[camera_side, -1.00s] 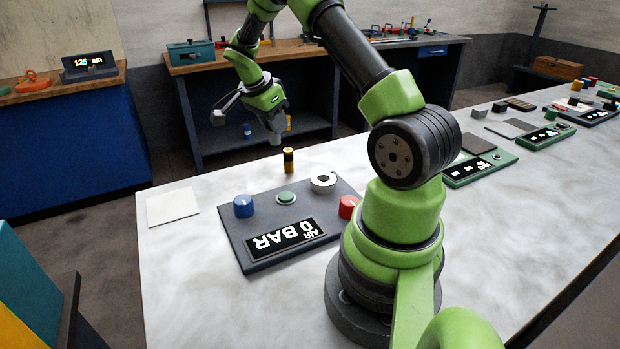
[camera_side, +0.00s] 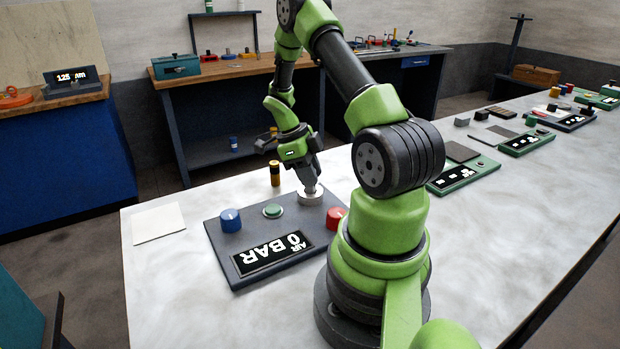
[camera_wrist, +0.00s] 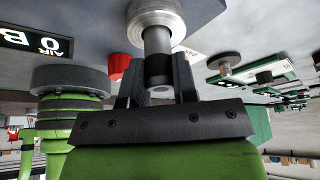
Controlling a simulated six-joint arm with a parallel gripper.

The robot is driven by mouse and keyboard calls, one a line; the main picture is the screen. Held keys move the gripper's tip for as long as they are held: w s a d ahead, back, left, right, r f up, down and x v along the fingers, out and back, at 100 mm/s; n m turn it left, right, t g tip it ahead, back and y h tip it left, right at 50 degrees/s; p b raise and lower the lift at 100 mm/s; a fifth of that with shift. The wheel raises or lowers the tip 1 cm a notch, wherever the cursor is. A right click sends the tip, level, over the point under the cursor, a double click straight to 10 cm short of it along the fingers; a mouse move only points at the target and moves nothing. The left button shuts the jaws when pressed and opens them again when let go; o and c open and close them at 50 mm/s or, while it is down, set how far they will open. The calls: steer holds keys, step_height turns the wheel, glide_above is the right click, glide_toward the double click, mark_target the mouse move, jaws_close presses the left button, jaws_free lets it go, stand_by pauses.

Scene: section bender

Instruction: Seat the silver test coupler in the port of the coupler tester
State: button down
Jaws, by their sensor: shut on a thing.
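The coupler tester (camera_side: 222,246) is a dark slab on the marble-topped table, with a display reading AIR 0 BAR. Its port (camera_side: 311,198) is a pale round ring at its far right corner; it also shows in the wrist view (camera_wrist: 151,8). My gripper (camera_side: 312,182) points down over the port. In the wrist view, my gripper (camera_wrist: 158,72) is shut on the silver test coupler (camera_wrist: 157,40), a grey cylinder. The coupler's far end meets the port ring. I cannot tell how deep it sits, as the ring hides that end.
The tester carries a blue knob (camera_side: 231,220), a green button (camera_side: 273,211) and a red knob (camera_side: 335,217). A black-and-gold cylinder (camera_side: 275,174) stands behind it. A white plate (camera_side: 158,223) lies at left. Other green-based panels (camera_side: 463,178) line the table at right.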

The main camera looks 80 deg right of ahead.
steer(key=shift+f, duration=0.65)
steer(key=c, duration=0.9)
jaws_free()
steer(key=shift+f, duration=0.15)
